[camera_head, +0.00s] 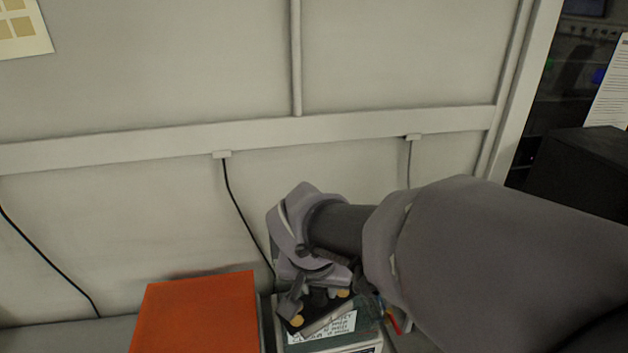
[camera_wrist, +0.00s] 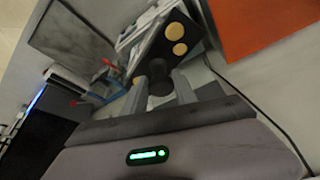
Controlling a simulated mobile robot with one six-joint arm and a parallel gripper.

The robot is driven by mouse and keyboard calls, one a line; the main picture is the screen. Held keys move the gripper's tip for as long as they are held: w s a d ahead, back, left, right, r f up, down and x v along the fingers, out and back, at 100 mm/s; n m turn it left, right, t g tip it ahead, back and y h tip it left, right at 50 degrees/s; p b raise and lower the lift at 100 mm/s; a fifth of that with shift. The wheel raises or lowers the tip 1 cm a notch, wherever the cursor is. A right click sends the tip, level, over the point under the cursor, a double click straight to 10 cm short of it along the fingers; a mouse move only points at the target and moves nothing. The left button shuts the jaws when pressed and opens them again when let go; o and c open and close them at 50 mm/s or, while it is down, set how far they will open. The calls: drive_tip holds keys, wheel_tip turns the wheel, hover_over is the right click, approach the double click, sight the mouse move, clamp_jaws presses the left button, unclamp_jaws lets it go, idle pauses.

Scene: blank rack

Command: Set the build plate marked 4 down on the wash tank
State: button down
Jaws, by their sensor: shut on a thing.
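My gripper (camera_head: 320,288) is shut on the build plate, a dark plate (camera_head: 297,321) with yellow-orange round spots. The wrist view shows my two fingers (camera_wrist: 159,88) on either side of a black knob on the plate (camera_wrist: 157,47). No number 4 is readable on it. The plate looks tilted and is just above or against a grey-green box with a white printed label (camera_head: 372,344), which may be the wash tank. I cannot tell whether they touch. My gripper and the plate hide part of the box's top.
An orange box (camera_head: 200,312) stands close on the left, also in the wrist view (camera_wrist: 268,25). Small red and blue parts (camera_wrist: 107,88) lie beside the labelled box. A panelled wall (camera_head: 130,220) with hanging cables is close behind. A dark cabinet (camera_head: 580,170) is at the right.

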drive_tip(key=w+d, duration=0.2)
drive_tip(key=w, duration=0.8)
wheel_tip(320, 180, down, 18)
drive_tip(key=b, duration=0.5)
drive_tip(key=shift+b, duration=0.4)
drive_tip(key=shift+f, duration=0.1)
drive_tip(key=shift+f+b, duration=0.15)
drive_tip(key=shift+b, duration=0.15)
drive_tip(key=c, duration=1)
unclamp_jaws()
